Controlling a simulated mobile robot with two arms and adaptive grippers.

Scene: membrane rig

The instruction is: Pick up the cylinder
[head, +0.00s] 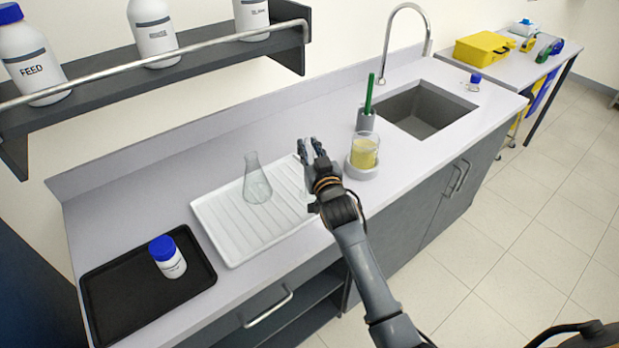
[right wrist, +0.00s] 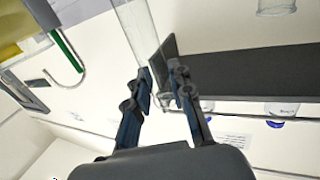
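The cylinder (right wrist: 135,30) is a clear, tall glass tube. In the right wrist view, which is upside down, its upper end lies between my right gripper's fingers (right wrist: 160,85). The fingers converge and appear shut on it. In the head view my right gripper (head: 312,150) is above the right end of the white ridged drying tray (head: 218,220). Part of the clear cylinder (head: 308,158) shows behind the fingers, and the gripper and forearm hide much of it. Whether its base touches the tray is hard to tell. My left gripper is not in view.
A clear conical flask (head: 257,182) stands on the drying tray, left of the gripper. A beaker of yellow liquid (head: 364,153) sits on a round base close on the right. A green-handled brush (head: 369,95), sink (head: 428,110) and black tray (head: 130,305) with a bottle (head: 170,260) flank them.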

